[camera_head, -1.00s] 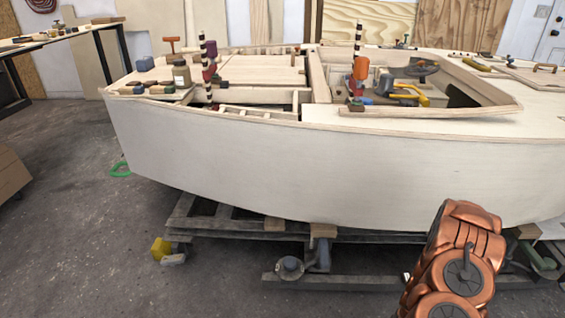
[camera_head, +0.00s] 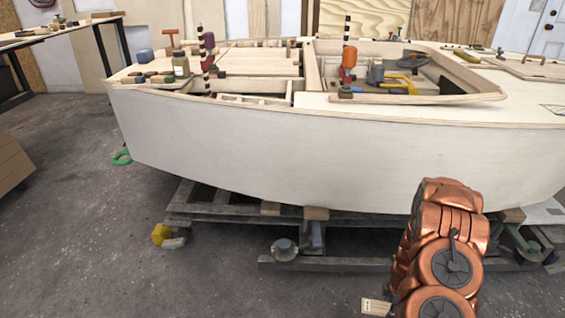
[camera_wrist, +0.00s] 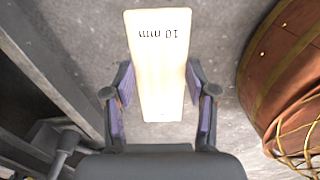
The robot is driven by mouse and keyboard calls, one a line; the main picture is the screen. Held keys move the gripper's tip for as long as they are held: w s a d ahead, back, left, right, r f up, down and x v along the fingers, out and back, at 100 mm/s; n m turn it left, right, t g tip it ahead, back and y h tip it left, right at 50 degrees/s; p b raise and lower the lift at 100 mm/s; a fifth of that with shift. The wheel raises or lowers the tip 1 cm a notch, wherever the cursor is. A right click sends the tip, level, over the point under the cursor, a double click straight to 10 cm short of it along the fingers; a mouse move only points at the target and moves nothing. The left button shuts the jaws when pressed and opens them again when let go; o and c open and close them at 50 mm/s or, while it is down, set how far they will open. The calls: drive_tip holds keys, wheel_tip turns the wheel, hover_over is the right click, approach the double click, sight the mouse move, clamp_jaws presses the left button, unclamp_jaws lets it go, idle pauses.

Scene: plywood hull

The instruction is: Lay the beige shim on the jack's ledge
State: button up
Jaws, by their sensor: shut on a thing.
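The beige shim (camera_wrist: 160,50), a flat oblong marked "10 mm", is held between the two fingers of my gripper (camera_wrist: 160,88) in the wrist view. The fingers are shut on its sides, and the shim's far end sticks out past them above the grey floor. The shim's end also shows low in the head view (camera_head: 376,306), left of my copper arm, which hides the gripper. A grey upright (camera_head: 316,236) under a wood block may be the jack; I cannot tell for sure, nor make out a ledge. The shim touches nothing but the gripper.
The white plywood hull (camera_head: 320,155) rests above a grey timber cradle (camera_head: 330,264). Grey beams (camera_wrist: 50,62) run along the left of the wrist view.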

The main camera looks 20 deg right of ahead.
drive_tip(key=w+a+r+m, duration=0.3)
drive_tip(key=w+a+r, duration=0.1)
drive_tip(key=w+r, duration=0.75)
drive_tip(key=w+a+r+m, duration=0.3)
drive_tip(key=w+a+r, duration=0.3)
drive_tip(key=a+r, duration=0.4)
drive_tip(key=w+a+r+m, duration=0.3)
drive_tip(key=w+a+r, duration=0.35)
drive_tip(key=r, duration=0.65)
drive_tip(key=s+a+r+m, duration=0.3)
drive_tip(key=a+r, duration=0.9)
wheel_tip(320, 180, up, 19)
drive_tip(key=s+p, duration=0.2)
drive_tip(key=p, duration=3)
drive_tip(key=shift+s, duration=0.35)
drive_tip(key=shift+d+f, duration=0.1)
drive_tip(key=shift+f, duration=0.05)
